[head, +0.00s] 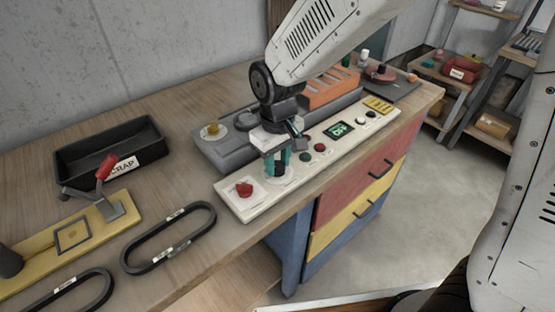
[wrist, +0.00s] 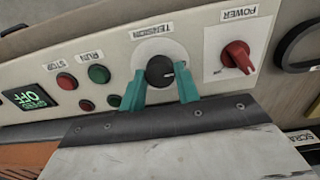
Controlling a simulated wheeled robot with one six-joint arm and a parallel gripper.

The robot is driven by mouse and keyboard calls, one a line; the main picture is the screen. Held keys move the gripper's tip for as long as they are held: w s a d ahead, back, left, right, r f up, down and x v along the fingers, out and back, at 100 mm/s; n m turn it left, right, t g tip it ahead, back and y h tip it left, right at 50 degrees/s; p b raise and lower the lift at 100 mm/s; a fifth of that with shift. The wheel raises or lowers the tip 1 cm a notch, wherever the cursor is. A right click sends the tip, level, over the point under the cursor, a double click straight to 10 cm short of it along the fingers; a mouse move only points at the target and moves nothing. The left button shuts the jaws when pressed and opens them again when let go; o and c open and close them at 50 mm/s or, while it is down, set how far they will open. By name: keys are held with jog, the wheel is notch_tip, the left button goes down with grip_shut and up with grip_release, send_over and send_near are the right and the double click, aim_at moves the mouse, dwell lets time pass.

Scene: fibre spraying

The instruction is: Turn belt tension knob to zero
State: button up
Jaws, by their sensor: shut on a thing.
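The tension knob (wrist: 160,72) is black with a pale pointer line, set on a white round dial under the label TENSION in the wrist view. My gripper (wrist: 160,86) has its two teal fingers on either side of the knob, shut on it. In the head view my gripper (head: 278,164) points down at the cream control panel (head: 235,205), and its fingers largely hide the knob. The dial's scale marks are not readable.
A red POWER knob (head: 244,189) sits left of my gripper. Red and green buttons (head: 305,156) and a green display reading OFF (head: 339,129) are to the right. Black belts (head: 168,238), a SCRAP tray (head: 110,150) and a yellow fixture with red handle (head: 107,168) lie left.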

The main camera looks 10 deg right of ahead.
aim_at(278, 165)
jog(key=o, duration=1)
notch_tip(278, 165, up, 8)
jog(key=shift+d+f, duration=0.1)
jog(key=s+d+r+m, duration=0.2)
jog(key=s+d, duration=0.4)
jog(key=d, duration=0.1)
jog(key=s+d+r+m+t, duration=0.1)
jog(key=s+d+r+m, duration=0.1)
jog(key=s+d, duration=0.5)
jog(key=s+d+r+m, duration=0.3)
jog(key=s+d+r, duration=0.1)
jog(key=s+d, duration=0.3)
jog(key=shift+r, duration=0.15)
